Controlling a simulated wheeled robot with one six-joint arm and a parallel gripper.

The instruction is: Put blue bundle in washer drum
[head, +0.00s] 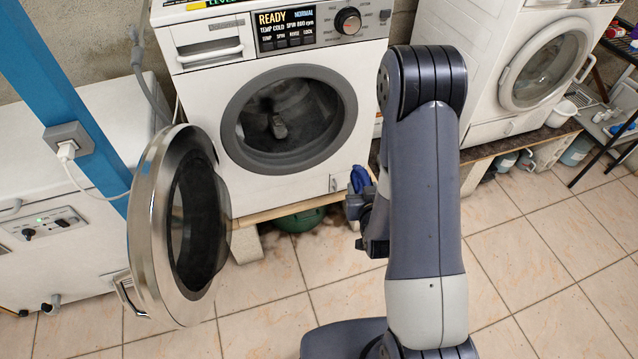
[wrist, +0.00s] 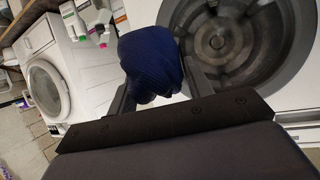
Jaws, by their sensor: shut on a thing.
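The blue bundle (wrist: 150,62) is dark blue cloth. My gripper (wrist: 156,88) is shut on it in the wrist view. In the head view the bundle (head: 360,179) shows as a small blue patch just left of my arm, partly hidden by my gripper (head: 358,203). The washer drum (head: 285,118) is open at the front of the middle washer (head: 210,165). My gripper and the bundle are outside it, below and right of its opening in the head view. The drum (wrist: 222,42) also shows behind and right of the bundle in the wrist view.
The washer's round door (head: 150,230) stands swung open at the left. A second washer (head: 470,75) with a shut door is at the right. A green basin (head: 300,220) sits under the middle washer. A blue post (head: 70,95) stands at the left. The tiled floor in front is clear.

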